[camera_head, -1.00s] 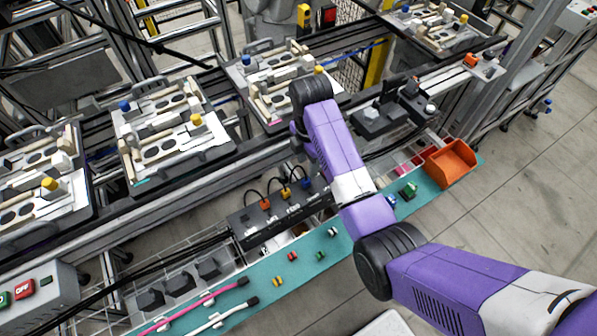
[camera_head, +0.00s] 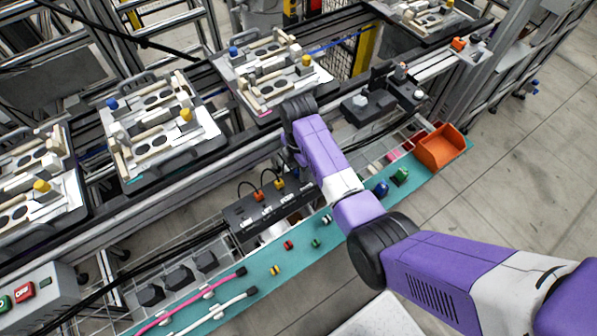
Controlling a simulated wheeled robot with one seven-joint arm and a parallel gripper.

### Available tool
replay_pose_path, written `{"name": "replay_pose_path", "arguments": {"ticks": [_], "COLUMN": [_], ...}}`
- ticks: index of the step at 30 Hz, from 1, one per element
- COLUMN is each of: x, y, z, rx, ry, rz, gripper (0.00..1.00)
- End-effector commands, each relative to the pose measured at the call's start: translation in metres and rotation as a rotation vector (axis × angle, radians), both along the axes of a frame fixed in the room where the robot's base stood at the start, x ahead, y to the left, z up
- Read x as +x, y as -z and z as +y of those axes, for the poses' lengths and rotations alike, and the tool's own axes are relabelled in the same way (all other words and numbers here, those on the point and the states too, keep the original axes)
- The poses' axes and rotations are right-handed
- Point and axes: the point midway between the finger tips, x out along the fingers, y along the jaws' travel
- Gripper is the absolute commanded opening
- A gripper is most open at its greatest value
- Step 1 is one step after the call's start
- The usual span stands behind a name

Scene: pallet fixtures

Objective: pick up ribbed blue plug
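A blue plug-like piece (camera_head: 381,188) lies on the teal strip (camera_head: 300,262), just right of my purple arm. It is small here, so I cannot make out ribs on it. My arm reaches in from the lower right, and its black wrist joint is over the dark rail beside the middle pallet. My gripper is hidden behind the arm links, and I cannot see its fingers or anything in them.
A green piece (camera_head: 401,176) and an orange bin (camera_head: 441,147) are right of the blue piece. Small red, green and yellow pieces lie left of my arm. A black socket box (camera_head: 250,215) with looped cables stands behind the strip. Pallets with fixtures (camera_head: 160,130) line the rails.

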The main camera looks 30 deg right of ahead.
Motion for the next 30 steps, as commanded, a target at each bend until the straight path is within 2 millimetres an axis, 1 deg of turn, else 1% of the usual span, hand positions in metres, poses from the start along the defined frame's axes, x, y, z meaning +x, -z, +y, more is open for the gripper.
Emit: {"name": "replay_pose_path", "arguments": {"ticks": [1, 3, 5, 6, 30], "x": [0.0001, 0.0001, 0.0001, 0.0, -0.0002], "y": [-0.0001, -0.0002, -0.0003, -0.0003, -0.0005], "z": [0.0, 0.0, -0.0001, -0.0001, -0.0002], "rx": [0.0, 0.0, 0.0, 0.0, 0.0], "ry": [0.0, 0.0, 0.0, 0.0, 0.0], "rz": [0.0, 0.0, 0.0, 0.0, 0.001], "gripper": [0.34, 0.2, 0.08, 0.01, 0.0]}}
